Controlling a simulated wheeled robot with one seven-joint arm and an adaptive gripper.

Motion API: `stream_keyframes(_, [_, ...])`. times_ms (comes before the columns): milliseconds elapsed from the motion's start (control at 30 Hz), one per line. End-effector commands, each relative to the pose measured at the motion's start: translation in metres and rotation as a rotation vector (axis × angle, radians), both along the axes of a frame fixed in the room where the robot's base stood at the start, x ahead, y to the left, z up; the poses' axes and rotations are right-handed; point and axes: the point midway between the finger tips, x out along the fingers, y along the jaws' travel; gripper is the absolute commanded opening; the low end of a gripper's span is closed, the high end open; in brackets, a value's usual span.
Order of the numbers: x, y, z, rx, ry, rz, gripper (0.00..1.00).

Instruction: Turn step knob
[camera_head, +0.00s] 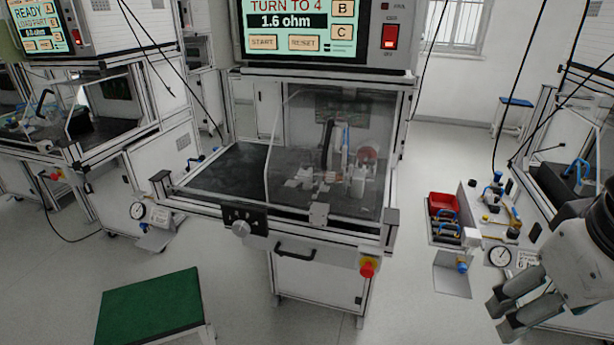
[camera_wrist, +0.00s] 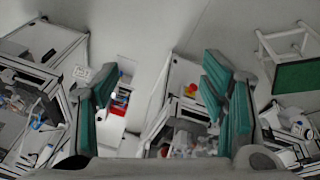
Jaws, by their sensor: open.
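The step knob (camera_head: 241,228) is a silver round knob on a black plate at the front edge of the middle test bench (camera_head: 290,212). The screen (camera_head: 297,25) above that bench reads "TURN TO 4" and "1.6 ohm". The markings around the knob are too small to read. My gripper (camera_head: 503,314) is at the lower right of the head view, well to the right of the knob and apart from it. In the wrist view my gripper (camera_wrist: 160,72) shows two teal-padded fingers spread wide with nothing between them. I cannot make out the knob surely in the wrist view.
A red emergency button (camera_head: 368,267) and a black handle (camera_head: 295,249) are right of the knob. A clear guard (camera_head: 300,150) covers the bench's fixture. A green-topped stool (camera_head: 150,305) stands front left. Red bins (camera_head: 443,203) and a gauge (camera_head: 499,256) lie near my gripper.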

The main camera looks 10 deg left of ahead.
Motion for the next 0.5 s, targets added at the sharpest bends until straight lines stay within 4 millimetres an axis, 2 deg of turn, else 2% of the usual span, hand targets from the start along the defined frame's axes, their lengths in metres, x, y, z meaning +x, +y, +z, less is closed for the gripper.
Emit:
stream_keyframes(33, [0.02, 0.004, -0.011, -0.055, 0.039, 0.083, 0.66])
stream_keyframes(267, [0.096, 0.024, -0.04, -0.331, 0.164, 0.433, 0.66])
stream_keyframes(367, [0.13, 0.042, -0.054, -0.462, 0.205, 0.584, 0.66])
stream_keyframes(500, [0.177, 0.079, -0.076, -0.658, 0.251, 0.793, 0.66])
